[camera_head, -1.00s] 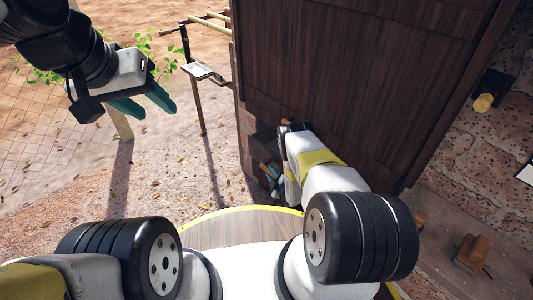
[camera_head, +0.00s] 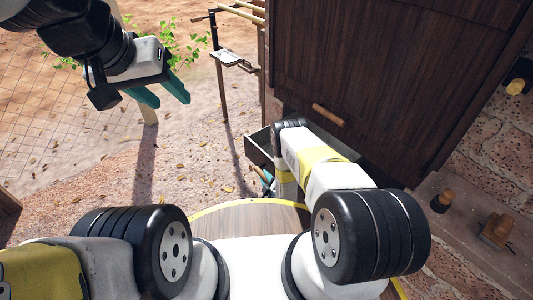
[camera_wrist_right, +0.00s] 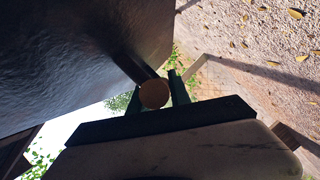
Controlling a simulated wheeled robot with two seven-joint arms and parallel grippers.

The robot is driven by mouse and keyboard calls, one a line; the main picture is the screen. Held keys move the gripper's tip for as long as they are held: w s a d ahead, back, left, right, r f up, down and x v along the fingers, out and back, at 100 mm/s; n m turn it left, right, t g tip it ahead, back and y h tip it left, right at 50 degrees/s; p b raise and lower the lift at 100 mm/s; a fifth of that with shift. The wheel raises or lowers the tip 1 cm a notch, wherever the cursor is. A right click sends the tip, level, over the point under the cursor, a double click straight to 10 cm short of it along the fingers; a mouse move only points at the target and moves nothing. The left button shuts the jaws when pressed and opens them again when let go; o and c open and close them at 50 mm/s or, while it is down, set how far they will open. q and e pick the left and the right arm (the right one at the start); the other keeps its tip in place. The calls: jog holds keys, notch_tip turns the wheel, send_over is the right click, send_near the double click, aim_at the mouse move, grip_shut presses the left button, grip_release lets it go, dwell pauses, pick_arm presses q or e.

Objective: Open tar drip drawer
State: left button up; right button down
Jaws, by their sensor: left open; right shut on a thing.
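The tar drip drawer (camera_head: 258,148) is a dark grey metal box that sticks out from the foot of the dark wooden cabinet (camera_head: 385,75). Part of it is hidden behind my right arm. My right gripper (camera_head: 265,178) is low at the drawer's front, shut on the wooden drawer handle. In the right wrist view the round end of the handle (camera_wrist_right: 154,94) sits between the fingers, beside a dark grey face. My left gripper (camera_head: 166,92) is open and empty, raised over the ground at the upper left, apart from the drawer.
Another wooden handle (camera_head: 328,115) is on the cabinet above the drawer. A thin stand with a small tray (camera_head: 226,58) is left of the cabinet. A stone ledge with wooden knobs (camera_head: 443,200) is at right. Open leaf-strewn ground (camera_head: 190,150) lies left.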

jog(key=shift+s, duration=0.15)
jog(key=c, duration=1.2)
grip_release()
jog(key=v, duration=0.7)
jog(key=shift+s, duration=0.35)
